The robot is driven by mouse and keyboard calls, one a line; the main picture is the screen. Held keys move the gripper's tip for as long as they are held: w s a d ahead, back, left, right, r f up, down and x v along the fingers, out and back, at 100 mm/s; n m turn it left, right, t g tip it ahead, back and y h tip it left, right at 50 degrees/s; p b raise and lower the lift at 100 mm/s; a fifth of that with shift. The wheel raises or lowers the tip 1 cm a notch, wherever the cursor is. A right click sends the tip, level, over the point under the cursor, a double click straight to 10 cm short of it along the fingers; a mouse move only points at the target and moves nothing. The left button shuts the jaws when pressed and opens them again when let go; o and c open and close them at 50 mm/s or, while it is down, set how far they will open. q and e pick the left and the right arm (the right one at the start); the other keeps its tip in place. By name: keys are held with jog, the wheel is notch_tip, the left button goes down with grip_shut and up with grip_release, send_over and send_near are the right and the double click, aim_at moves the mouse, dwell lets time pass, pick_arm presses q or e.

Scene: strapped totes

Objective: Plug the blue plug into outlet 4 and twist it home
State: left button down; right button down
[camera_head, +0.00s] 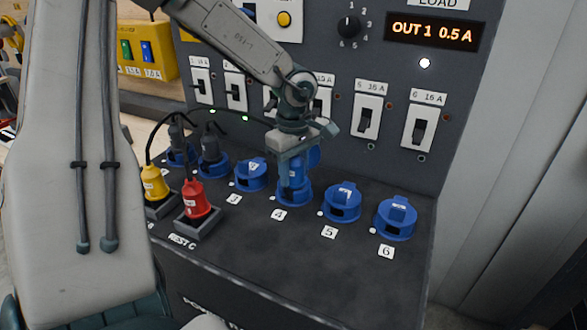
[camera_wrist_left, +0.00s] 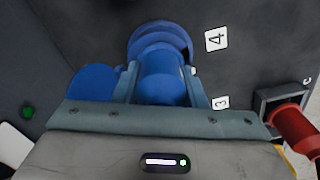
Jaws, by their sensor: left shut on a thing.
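My left gripper (camera_head: 294,160) is shut on the blue plug (camera_head: 294,177), which stands upright at outlet 4 (camera_head: 294,198). In the left wrist view the blue plug (camera_wrist_left: 162,75) sits between the two fingers (camera_wrist_left: 165,90), with the blue ring of outlet 4 (camera_wrist_left: 150,35) behind it and the label 4 (camera_wrist_left: 216,39) beside it. The plug's lower end is hidden by the outlet's rim, so I cannot tell how deep it sits or how far it is turned. My right gripper is not in view.
Outlet 3 (camera_head: 250,178) is left of the plug; outlets 5 (camera_head: 342,205) and 6 (camera_head: 396,222) are right, lids down. A red plug (camera_head: 195,200) and a yellow plug (camera_head: 154,184) stand in rests at left. Breaker switches (camera_head: 367,118) line the panel behind. The display (camera_head: 432,32) reads "OUT 1 0.5 A".

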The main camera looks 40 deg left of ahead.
pick_arm(q)
jog(key=shift+m, duration=0.4)
jog(key=shift+w+m, duration=0.1)
jog(key=shift+m, duration=0.6)
jog(key=shift+m+p, duration=0.35)
jog(key=shift+m, duration=0.15)
jog(key=shift+w, duration=0.1)
jog(key=c, duration=0.8)
grip_release()
jog(key=shift+c, duration=0.2)
